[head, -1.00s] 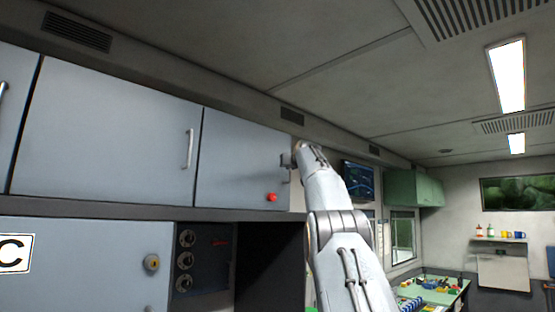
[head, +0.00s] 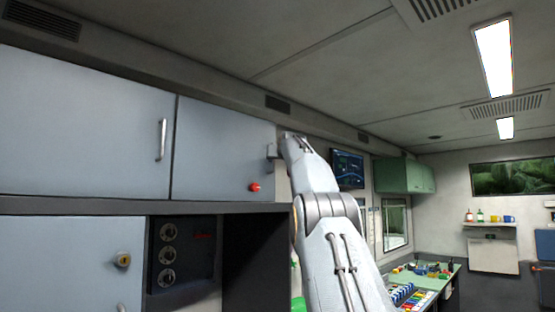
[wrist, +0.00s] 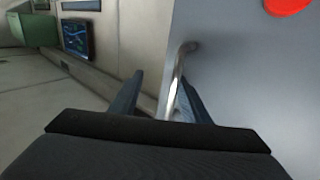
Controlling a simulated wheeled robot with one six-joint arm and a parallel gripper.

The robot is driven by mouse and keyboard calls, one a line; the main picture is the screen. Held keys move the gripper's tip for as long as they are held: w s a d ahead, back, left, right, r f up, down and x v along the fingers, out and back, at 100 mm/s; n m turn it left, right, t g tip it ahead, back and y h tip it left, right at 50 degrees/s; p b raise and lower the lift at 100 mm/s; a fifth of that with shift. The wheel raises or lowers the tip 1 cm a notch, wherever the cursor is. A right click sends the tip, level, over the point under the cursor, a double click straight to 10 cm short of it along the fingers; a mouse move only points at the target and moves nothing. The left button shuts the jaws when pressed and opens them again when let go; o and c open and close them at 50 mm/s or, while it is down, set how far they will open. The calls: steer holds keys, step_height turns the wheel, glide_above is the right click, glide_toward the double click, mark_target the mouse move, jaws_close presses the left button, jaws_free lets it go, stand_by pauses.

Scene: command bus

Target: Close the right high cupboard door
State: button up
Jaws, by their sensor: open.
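The right high cupboard door (head: 222,150) is grey-blue and looks roughly in line with the door to its left; I cannot tell whether a small gap is left. A red knob (head: 254,187) sits low on it and also shows in the wrist view (wrist: 288,5). My gripper (head: 272,152) is at the door's right edge, partly hidden by my arm. In the wrist view my gripper (wrist: 160,98) is open, with the door's metal handle (wrist: 177,78) between its fingers, close to the right finger. Contact is unclear.
The left cupboard door (head: 80,125) with its upright handle appears shut. A dark shelf edge (head: 110,207) runs below the doors. A wall screen (head: 347,168) and green cupboard (head: 402,175) are farther right. A green worktop (head: 430,277) stands lower right.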

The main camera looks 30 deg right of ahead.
steer(key=shift+s+a+r, duration=0.15)
steer(key=shift+a+r, duration=0.2)
steer(key=shift+r, duration=0.2)
steer(key=shift+f, duration=0.2)
steer(key=b+v, duration=0.7)
steer(key=b, duration=0.1)
steer(key=shift+s+a, duration=0.2)
steer(key=shift+s, duration=0.05)
stand_by(0.6)
